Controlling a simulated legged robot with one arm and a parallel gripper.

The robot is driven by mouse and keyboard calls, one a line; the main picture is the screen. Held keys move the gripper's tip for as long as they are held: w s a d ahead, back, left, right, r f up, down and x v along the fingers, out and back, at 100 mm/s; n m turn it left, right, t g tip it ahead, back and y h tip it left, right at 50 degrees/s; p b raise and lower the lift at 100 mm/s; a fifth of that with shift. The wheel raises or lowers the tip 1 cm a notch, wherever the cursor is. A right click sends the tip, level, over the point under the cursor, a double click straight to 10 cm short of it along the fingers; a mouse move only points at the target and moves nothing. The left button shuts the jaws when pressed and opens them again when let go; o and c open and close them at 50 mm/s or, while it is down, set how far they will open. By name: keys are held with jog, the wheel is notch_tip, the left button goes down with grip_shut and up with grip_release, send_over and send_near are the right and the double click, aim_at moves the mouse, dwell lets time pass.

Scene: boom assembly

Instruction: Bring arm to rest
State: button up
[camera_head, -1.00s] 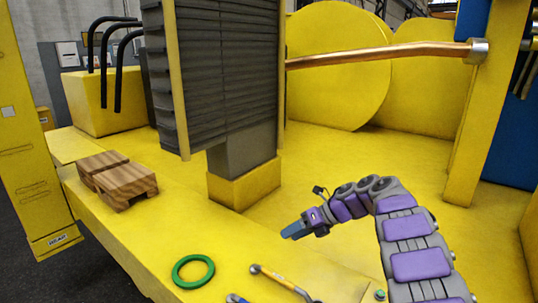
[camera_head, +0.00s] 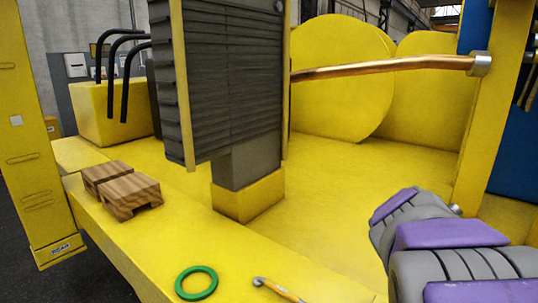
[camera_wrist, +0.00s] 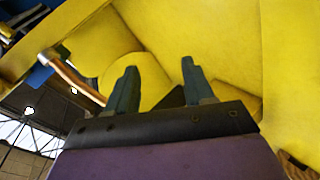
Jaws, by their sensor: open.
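My gripper (camera_wrist: 158,88) shows in the wrist view. Its two dark fingers stand apart with nothing between them, and yellow surfaces lie beyond them. In the head view my purple and grey arm is folded at the lower right, and the gripper itself is out of that picture.
A green ring (camera_head: 196,283) and an orange-handled tool (camera_head: 278,290) lie on the yellow deck (camera_head: 225,245). Wooden blocks (camera_head: 122,189) sit at its left. A dark ribbed column (camera_head: 230,85) stands mid-deck. A copper pipe (camera_head: 385,67) runs to the right post (camera_head: 490,120).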

jog(key=s+a+f+m+g+y, duration=0.2)
jog(key=s+a+f+g, duration=0.2)
jog(key=s, duration=0.8)
jog(key=s+a+f+m+g+y, duration=0.2)
jog(key=s+a+f+g, duration=0.2)
jog(key=s+a+f, duration=0.3)
jog(key=s+a+f+m+g+y, duration=0.2)
jog(key=s+a+f+g, duration=0.2)
jog(key=s, duration=1.4)
notch_tip(320, 180, down, 4)
jog(key=a, duration=0.2)
jog(key=shift+a+m+y, duration=0.3)
jog(key=shift+m+y, duration=0.1)
jog(key=shift+s, duration=0.1)
